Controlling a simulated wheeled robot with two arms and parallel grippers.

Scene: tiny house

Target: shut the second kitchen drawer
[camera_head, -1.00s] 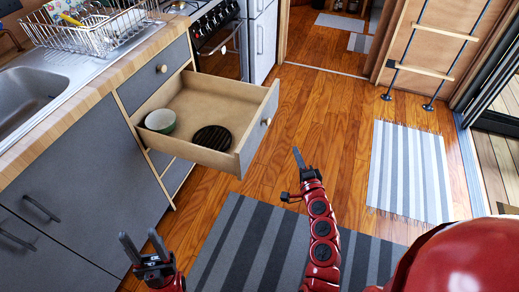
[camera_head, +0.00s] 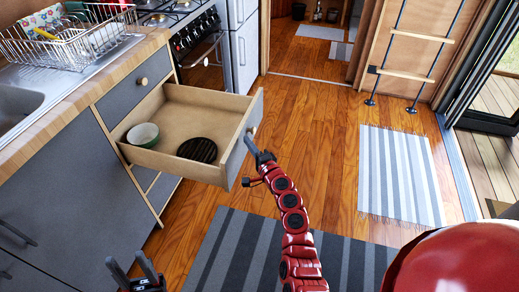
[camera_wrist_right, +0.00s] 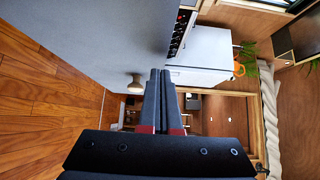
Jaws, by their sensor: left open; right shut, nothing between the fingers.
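The second kitchen drawer (camera_head: 236,153) is pulled out below a closed top drawer (camera_head: 136,87). It holds a green-and-white bowl (camera_head: 143,134) and a dark round slatted item (camera_head: 197,149). My right gripper (camera_head: 250,143) is shut and empty, close to the outer face of the drawer front, near its knob. In the right wrist view, the shut fingers (camera_wrist_right: 159,98) point along the grey drawer front (camera_wrist_right: 110,45), with the round knob (camera_wrist_right: 135,84) just left of them. I cannot tell whether they touch. My left gripper (camera_head: 132,272) is open and empty at the bottom left.
The counter with a sink (camera_head: 20,105) and dish rack (camera_head: 85,40) is at left. An oven (camera_head: 203,60) stands beyond the drawer. Striped rugs (camera_head: 400,175) lie on the wooden floor, which is clear right of the drawer.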

